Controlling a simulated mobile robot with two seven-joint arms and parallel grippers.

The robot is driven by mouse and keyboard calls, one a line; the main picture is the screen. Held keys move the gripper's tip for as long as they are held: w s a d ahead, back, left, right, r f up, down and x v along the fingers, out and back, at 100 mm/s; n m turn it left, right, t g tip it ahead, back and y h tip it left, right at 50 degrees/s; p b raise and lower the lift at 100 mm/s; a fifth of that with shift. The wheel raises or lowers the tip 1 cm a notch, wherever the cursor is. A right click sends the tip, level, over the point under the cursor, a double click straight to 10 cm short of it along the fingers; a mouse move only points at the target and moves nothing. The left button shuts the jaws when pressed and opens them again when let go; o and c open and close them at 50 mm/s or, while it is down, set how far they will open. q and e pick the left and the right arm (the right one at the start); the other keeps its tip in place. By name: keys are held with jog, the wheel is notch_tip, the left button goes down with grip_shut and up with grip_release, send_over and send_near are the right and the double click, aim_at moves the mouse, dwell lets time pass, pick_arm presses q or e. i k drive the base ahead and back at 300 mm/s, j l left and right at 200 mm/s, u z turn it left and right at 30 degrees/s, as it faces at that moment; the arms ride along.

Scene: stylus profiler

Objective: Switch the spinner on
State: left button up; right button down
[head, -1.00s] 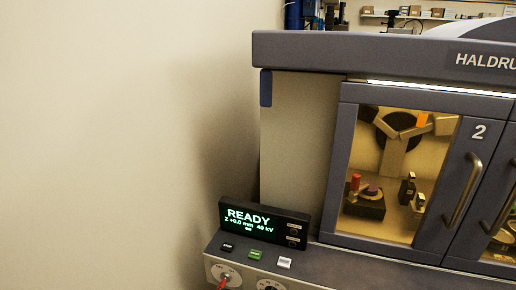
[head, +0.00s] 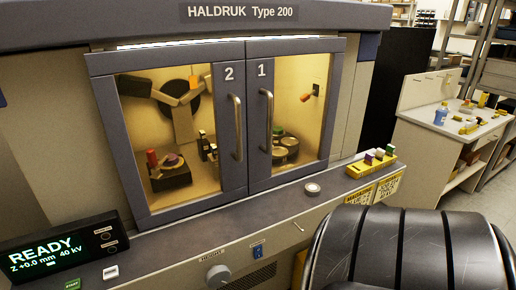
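The machine labelled HALDRUK Type 200 (head: 240,12) fills the left and middle. Nothing visible is labelled as the spinner. Behind closed door 2 (head: 229,150) is a dark round disc with a pale three-armed bracket (head: 183,120). Behind closed door 1 (head: 262,185), a lever with an orange-red end (head: 306,97) is on the inside wall. On the front panel are a blue rocker switch (head: 258,250) and a grey knob (head: 218,275). I cannot read the switch's position. The display (head: 60,253) reads READY, Z +0.0 mm, 40 kV. Neither gripper is in view.
A black ribbed, chair-like back (head: 410,245) blocks the lower right. A white bench (head: 440,130) with a blue bottle stands at right.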

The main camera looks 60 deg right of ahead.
aim_at(258, 250)
jog(key=z, duration=2)
